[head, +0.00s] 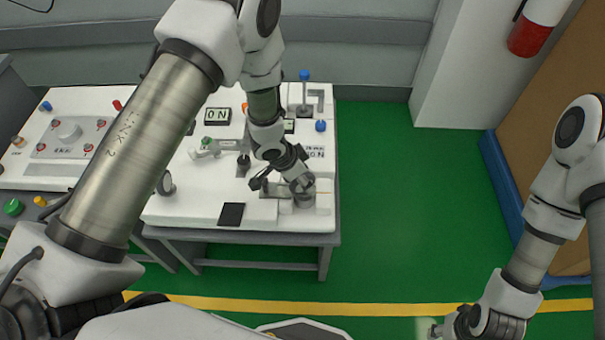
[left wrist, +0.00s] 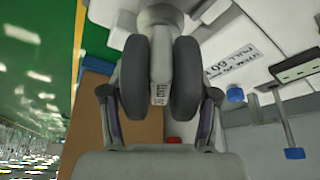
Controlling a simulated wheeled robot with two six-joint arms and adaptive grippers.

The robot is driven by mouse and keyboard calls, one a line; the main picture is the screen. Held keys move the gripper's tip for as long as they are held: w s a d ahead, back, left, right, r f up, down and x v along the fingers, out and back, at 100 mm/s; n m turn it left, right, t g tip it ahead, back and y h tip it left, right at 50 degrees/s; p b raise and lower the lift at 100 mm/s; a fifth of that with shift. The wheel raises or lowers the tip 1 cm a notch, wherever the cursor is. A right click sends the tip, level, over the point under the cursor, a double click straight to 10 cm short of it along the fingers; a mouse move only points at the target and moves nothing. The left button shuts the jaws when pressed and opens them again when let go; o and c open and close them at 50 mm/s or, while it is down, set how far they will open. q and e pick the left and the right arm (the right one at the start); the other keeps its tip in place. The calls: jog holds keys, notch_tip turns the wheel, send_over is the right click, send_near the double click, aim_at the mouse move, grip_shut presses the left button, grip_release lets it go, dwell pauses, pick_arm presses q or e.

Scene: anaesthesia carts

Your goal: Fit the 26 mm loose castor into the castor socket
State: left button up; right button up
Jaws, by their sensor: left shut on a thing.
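My left gripper (head: 284,186) is over the front right part of the white cart top, tilted down. It is shut on the loose castor, whose twin dark wheels (left wrist: 131,80) fill the left wrist view, with a pale marked body (left wrist: 160,75) between them. One finger lies on each outer side of the wheels. The castor's top end points away from the gripper. A grey round fitting (head: 304,200), likely the castor socket, is right beside the gripper in the head view. I cannot tell whether castor and socket touch. My right gripper (head: 440,329) is low at the right, its fingers unclear.
The white cart top (head: 190,212) carries a black square (head: 231,214), an ON display (head: 217,116), a blue knob (head: 320,126) and a wheel-like part (head: 166,183) at its left. A second panel (head: 75,110) stands left. Green floor (head: 385,200) is free at right.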

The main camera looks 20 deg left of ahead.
pick_arm(q)
jog(key=shift+f, duration=0.4)
jog(key=o, duration=1.2)
jog(key=shift+r, duration=0.1)
jog(key=v, duration=1.1)
jog(key=shift+a+r, duration=0.1)
jog(key=shift+r, duration=0.3)
